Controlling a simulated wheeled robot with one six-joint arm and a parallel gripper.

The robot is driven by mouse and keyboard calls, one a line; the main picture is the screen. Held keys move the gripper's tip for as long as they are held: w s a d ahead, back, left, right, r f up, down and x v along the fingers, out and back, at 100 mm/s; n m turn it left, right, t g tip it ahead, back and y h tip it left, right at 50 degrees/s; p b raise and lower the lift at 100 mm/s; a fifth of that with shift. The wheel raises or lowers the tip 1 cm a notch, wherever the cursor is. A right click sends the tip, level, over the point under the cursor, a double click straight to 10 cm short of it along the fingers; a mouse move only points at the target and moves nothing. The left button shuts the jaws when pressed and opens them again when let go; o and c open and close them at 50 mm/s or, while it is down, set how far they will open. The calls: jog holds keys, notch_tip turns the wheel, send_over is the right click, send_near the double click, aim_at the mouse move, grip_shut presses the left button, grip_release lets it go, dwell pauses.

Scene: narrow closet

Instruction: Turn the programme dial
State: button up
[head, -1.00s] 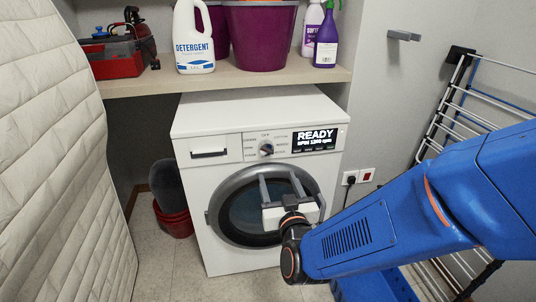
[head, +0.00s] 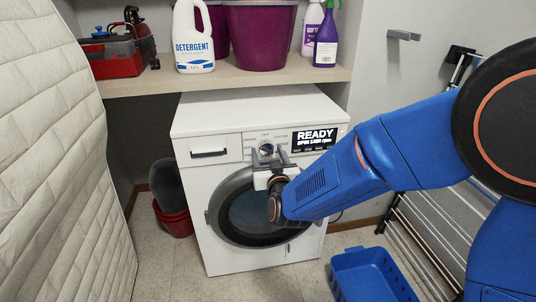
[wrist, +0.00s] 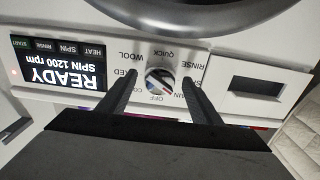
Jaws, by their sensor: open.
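The programme dial (head: 266,148) is a small round knob on the upper front panel of the white washing machine (head: 215,178). In the wrist view the dial (wrist: 159,81) appears upside down, ringed by labels such as OFF, WOOL, QUICK and RINSE. My gripper (head: 269,153) is open in front of the panel. In the wrist view its two dark fingers (wrist: 159,83) appear on either side of the dial, with a gap on each side. I cannot tell how far the tips are from the panel. The lit display (head: 314,138) reads READY and SPIN 1200 rpm.
A shelf (head: 160,82) above the machine holds detergent (head: 194,40), a purple tub (head: 261,38) and bottles. A quilted pale panel (head: 50,160) stands at left. A drying rack (head: 425,215) and blue basket (head: 368,275) are at right. Floor shows before the machine.

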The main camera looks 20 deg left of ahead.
jog(key=c, duration=1.1)
jog(key=shift+o, duration=0.2)
jog(key=shift+m, duration=1.6)
jog(key=o, duration=1.1)
jog(key=shift+c, duration=0.2)
jog(key=v, duration=1.7)
jog(key=shift+s, duration=0.2)
